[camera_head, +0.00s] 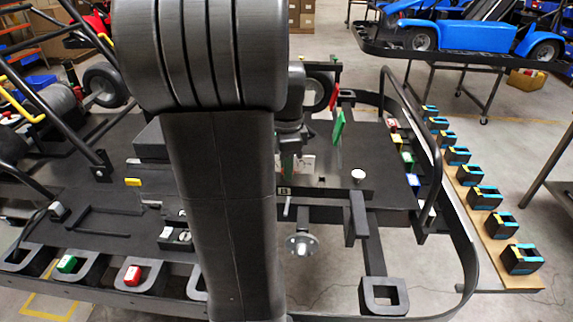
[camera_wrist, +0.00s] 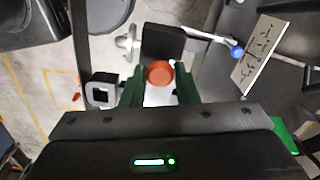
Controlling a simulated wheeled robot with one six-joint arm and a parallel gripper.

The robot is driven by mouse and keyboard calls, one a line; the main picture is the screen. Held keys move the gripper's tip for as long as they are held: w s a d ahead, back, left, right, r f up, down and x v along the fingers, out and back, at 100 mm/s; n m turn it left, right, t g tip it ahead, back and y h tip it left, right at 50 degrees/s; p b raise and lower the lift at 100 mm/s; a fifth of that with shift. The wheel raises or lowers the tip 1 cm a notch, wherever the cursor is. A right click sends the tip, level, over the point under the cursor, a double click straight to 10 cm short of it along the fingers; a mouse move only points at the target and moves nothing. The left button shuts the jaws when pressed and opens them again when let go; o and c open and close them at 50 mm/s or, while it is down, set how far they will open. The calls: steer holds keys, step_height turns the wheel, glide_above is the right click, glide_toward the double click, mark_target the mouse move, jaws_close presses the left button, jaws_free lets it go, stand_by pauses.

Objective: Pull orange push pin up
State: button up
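The orange push pin (camera_wrist: 159,74) shows its round head in the wrist view. It lies between the tips of the green fingers of my gripper (camera_wrist: 160,90). The fingers stand apart, one on each side of the head, with white showing between them below it. Whether they touch the pin is hard to tell. In the head view my arm covers much of the middle, and part of my gripper (camera_head: 290,165) shows low over the kart frame. The orange pin is hidden there.
A blue-tipped lever (camera_wrist: 238,52) and a marked pale plate (camera_wrist: 263,56) are close by on the right. A light-coloured knob (camera_head: 357,175) stands on the dark kart frame (camera_head: 330,195). Black-and-blue blocks (camera_head: 521,259) line a wooden board at the right.

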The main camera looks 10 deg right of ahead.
steer(key=o, duration=0.5)
step_height(320, 180, up, 14)
steer(key=shift+f+b, duration=0.1)
steer(key=shift+b, duration=0.3)
step_height(320, 180, down, 14)
steer(key=shift+f, duration=0.15)
stand_by(0.6)
